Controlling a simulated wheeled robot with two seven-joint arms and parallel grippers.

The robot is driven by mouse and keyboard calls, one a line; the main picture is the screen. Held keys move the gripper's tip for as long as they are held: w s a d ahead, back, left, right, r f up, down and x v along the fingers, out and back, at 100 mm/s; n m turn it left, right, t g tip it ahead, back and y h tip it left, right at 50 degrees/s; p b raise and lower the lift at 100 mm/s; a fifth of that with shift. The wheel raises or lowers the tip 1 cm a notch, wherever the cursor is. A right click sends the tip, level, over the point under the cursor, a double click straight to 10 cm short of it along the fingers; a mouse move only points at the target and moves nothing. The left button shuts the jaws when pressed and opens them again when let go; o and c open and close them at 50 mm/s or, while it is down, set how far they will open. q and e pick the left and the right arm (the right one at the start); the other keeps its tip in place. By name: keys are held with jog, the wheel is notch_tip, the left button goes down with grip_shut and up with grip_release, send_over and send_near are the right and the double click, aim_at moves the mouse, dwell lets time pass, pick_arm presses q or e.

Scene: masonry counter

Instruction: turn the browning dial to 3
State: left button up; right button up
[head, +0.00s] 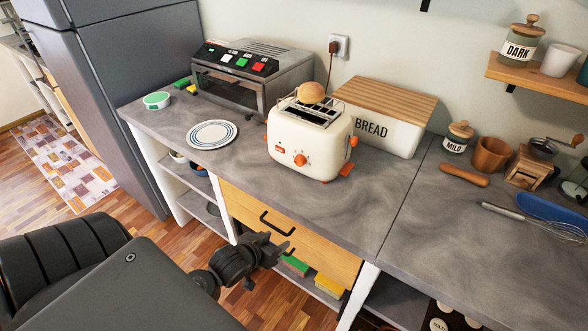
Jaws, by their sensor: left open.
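The cream toaster (305,138) stands on the grey counter in the middle of the view. Its orange browning dial (300,160) is on the front face; its setting is too small to read. A round bread roll (311,92) rests on top, over the slots. Orange levers (353,141) show at its right end. My left gripper (283,248) is open and empty. It is low in front of the wooden drawer front, below the counter edge and well apart from the toaster. My right gripper is out of view.
A toaster oven (250,75) stands behind left, a bread box (385,115) behind right. A striped plate (212,134) lies left of the toaster. The drawer handle (277,223) sticks out near my left gripper.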

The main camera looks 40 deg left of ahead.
aim_at(298, 162)
pick_arm(q)
jog(key=w+a+r+t+h, duration=0.1)
jog(key=w+a+r+t, duration=0.15)
jog(key=r, duration=0.55)
jog(key=w+a+r+t, duration=0.2)
jog(key=r+t, duration=0.2)
jog(key=r, duration=0.5)
jog(key=shift+n, duration=0.3)
jog(key=w, duration=0.3)
jog(key=w+p, duration=0.1)
jog(key=w, duration=0.3)
jog(key=w+p, duration=0.1)
jog(key=w, duration=0.2)
jog(key=shift+w+d+f, duration=0.25)
jog(key=shift+w+d, duration=0.1)
jog(key=c, duration=1)
